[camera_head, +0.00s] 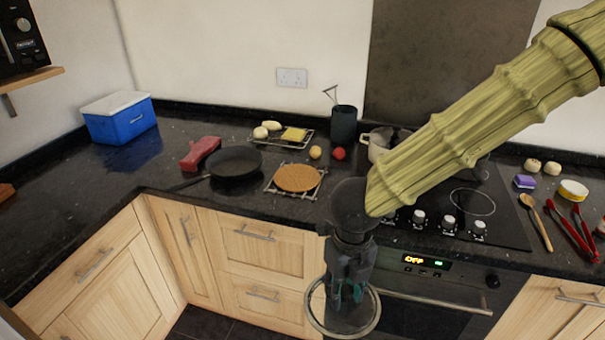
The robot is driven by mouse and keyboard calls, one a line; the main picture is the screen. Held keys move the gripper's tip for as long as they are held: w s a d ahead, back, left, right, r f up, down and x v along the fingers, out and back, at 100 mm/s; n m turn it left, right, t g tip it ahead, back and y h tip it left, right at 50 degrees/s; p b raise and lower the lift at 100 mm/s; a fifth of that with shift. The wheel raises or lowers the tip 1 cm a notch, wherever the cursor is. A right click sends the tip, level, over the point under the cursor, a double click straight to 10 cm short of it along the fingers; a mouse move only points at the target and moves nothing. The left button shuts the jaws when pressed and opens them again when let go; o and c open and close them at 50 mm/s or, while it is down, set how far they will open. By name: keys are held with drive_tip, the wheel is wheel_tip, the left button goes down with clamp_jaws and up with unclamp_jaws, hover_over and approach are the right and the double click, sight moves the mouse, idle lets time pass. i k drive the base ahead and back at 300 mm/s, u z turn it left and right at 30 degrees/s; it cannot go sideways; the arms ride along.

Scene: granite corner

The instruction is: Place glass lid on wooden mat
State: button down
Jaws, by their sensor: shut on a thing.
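The glass lid (375,318) hangs from my gripper (349,300) in front of the oven door, below the counter edge. It shows as a clear disc with a pale metal rim. My gripper points down and is shut on the lid near its middle; the exact grip point is hard to see. The round wooden mat (297,178) lies on a wire rack on the counter, behind and left of my gripper, with nothing on it. My arm hides part of the hob.
A black frying pan (234,162) stands left of the mat. A red object (200,153) and a blue cool box (119,117) are farther left. A pot (378,144) and utensil holder (343,124) stand behind. A wooden spoon (536,222) and red tongs (570,241) lie right.

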sight(297, 176)
drive_tip(key=u, duration=0.05)
drive_tip(key=i, duration=1.4)
